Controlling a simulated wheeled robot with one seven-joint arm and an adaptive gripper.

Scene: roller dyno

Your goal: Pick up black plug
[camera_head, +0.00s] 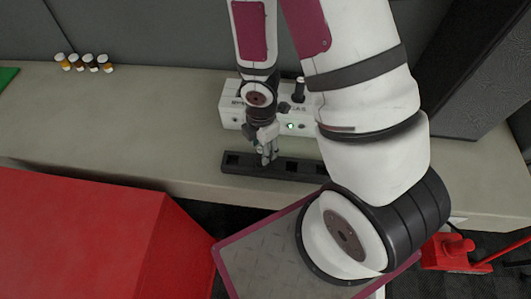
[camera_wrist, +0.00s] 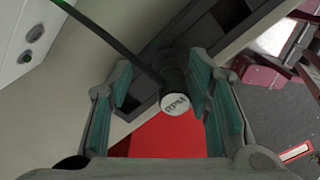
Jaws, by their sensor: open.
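A black plug (camera_wrist: 174,72) with a round white end marked "RPM" shows in the wrist view, with a black cable running from it to the upper left. It stands at the black slotted rack (camera_head: 290,169), which also shows in the wrist view (camera_wrist: 226,22). My gripper (camera_head: 267,160) is over the rack in the head view. In the wrist view its teal-padded fingers (camera_wrist: 163,95) are open on either side of the plug, the right one closer. In the head view my gripper hides the plug.
A white box (camera_head: 232,105) with a lit green light stands behind the rack, a black upright part (camera_head: 299,88) at its top. Several small jars (camera_head: 84,62) stand far left on the bench (camera_head: 130,110). A large red block (camera_head: 90,240) is in front.

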